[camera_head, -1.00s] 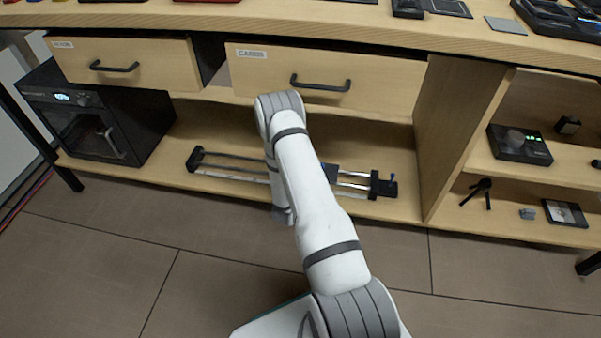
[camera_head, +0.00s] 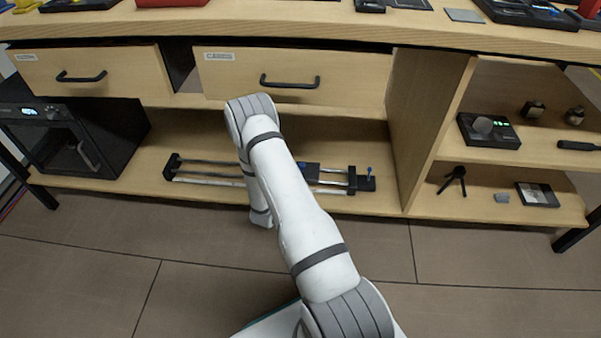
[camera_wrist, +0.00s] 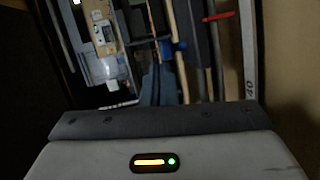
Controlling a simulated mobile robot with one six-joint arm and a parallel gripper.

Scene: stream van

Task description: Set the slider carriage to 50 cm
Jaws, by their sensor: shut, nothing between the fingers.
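The camera slider (camera_head: 214,170) lies lengthwise on the low shelf, with two rails between dark end blocks. Its dark carriage (camera_head: 309,171) shows just right of my arm, right of the rails' middle. In the wrist view, rails (camera_wrist: 196,50) run away from me beside a pale scale (camera_wrist: 248,50) marked 40. A red mark (camera_wrist: 220,17) and a blue part (camera_wrist: 180,46) also show there. My gripper (camera_wrist: 163,92) appears shut and empty near the rails; contact cannot be told. My arm hides part of the slider and the gripper in the head view.
Two drawers (camera_head: 292,76) hang above the shelf, their fronts overhanging it. A black box-like machine (camera_head: 85,140) stands at the left. An upright panel (camera_head: 412,130) closes the right side, with small shelves of gear beyond. The floor in front is clear.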

